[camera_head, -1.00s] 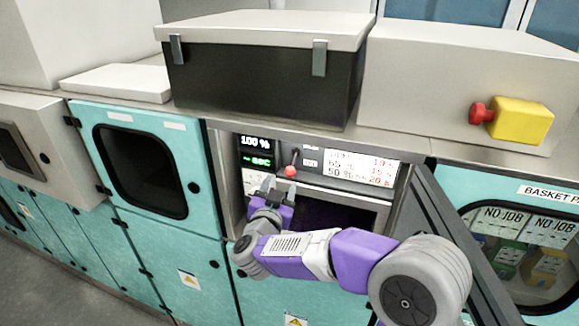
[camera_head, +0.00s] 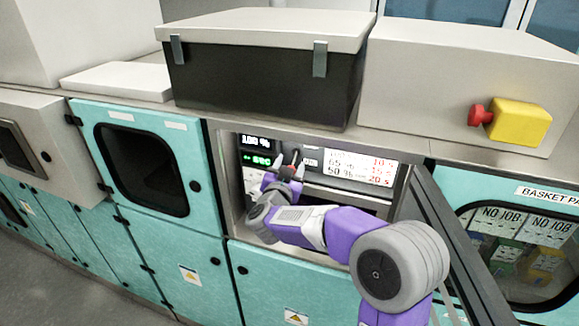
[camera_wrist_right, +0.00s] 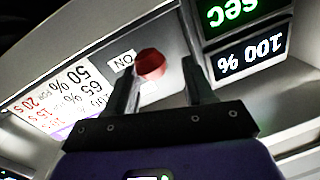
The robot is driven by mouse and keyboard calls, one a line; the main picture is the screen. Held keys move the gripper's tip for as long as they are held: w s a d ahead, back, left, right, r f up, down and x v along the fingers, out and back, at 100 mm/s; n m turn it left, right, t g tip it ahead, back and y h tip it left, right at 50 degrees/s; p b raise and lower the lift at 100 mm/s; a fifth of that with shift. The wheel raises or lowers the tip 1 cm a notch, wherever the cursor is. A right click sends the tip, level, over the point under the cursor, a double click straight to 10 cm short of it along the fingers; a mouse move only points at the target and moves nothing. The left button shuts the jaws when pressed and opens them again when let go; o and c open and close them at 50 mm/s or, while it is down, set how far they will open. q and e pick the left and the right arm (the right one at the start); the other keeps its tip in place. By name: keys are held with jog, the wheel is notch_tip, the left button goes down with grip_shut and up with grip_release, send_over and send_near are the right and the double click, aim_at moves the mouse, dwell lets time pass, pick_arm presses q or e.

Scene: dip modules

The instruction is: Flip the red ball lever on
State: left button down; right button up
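The red ball lever (camera_head: 288,172) is on the control panel of the open machine bay, right of the small displays. It is partly covered by my gripper in the head view. In the right wrist view its red ball (camera_wrist_right: 151,65) shows between the two fingers, closer to the left finger, beside an ON label (camera_wrist_right: 124,61). My right gripper (camera_head: 290,165) is open at the lever, its fingers on either side of the ball. Whether a finger touches the ball I cannot tell. My left gripper is not in view.
Two lit displays (camera_head: 256,141) and a white text plate (camera_head: 360,168) flank the lever. A slanted dark door panel (camera_head: 450,235) bounds the bay at right. A dark box (camera_head: 260,85) stands on top. A yellow box with a red button (camera_head: 518,122) is at far right.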

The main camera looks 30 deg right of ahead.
jog(key=shift+s, duration=0.15)
grip_shut()
